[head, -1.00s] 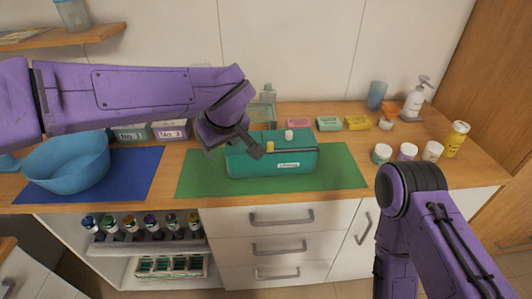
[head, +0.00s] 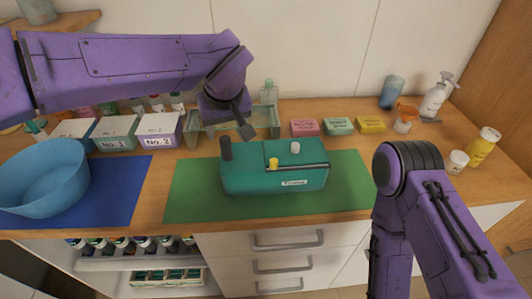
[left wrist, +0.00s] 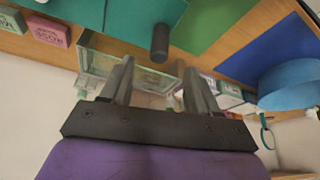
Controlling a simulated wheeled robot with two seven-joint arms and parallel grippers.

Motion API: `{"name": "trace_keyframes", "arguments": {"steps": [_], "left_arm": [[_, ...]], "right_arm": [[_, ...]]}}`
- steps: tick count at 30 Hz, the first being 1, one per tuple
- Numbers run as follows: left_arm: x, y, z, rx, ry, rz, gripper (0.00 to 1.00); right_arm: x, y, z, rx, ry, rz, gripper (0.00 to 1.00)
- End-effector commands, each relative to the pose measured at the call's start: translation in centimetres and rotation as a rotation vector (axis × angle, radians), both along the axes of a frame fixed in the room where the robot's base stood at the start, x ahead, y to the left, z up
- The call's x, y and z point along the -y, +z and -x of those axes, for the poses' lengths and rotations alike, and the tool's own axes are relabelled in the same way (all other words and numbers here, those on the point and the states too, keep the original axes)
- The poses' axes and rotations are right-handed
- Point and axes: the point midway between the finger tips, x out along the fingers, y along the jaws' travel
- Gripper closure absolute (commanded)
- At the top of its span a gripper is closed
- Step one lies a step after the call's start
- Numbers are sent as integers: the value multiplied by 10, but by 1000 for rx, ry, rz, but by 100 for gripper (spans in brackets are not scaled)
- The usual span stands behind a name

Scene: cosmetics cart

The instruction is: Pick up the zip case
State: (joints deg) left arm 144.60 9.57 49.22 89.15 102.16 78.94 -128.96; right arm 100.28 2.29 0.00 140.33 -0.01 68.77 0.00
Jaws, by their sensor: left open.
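The zip case (head: 262,182) is a teal, box-shaped case with a white label on its front. It stands on the green mat (head: 190,200). A dark cylinder (head: 226,148), a yellow top (head: 273,163) and a white top (head: 295,147) stick up from it. My left gripper (head: 243,125) is above and behind the case's left half, apart from it. In the left wrist view its fingers (left wrist: 158,80) are spread with nothing between them. There the case (left wrist: 132,12) shows partly at the top edge, with the dark cylinder (left wrist: 160,43) beyond the fingers. My right gripper is out of view.
A blue bowl (head: 42,178) stands on a blue mat (head: 125,190) at left. Labelled boxes (head: 158,132) and a glass box (head: 258,118) are behind. Soap boxes (head: 338,126) and bottles (head: 434,100) are at right. The front of the green mat is clear.

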Motion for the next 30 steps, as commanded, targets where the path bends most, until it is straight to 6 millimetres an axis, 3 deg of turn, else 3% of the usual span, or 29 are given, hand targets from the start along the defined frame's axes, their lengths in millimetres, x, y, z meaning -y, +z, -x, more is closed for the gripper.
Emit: {"name": "trace_keyframes", "arguments": {"steps": [4, 21, 29, 30], "left_arm": [[-2, -9, -3, -3, 1, -2, 39], [-12, -93, -35, 0, 5, -1, 39], [-11, -98, -37, 2, 4, 1, 39], [-11, -98, -37, 2, 4, 1, 52]], "right_arm": [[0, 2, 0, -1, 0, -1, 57], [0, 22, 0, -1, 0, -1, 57], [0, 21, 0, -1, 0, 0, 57], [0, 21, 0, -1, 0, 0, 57]]}}
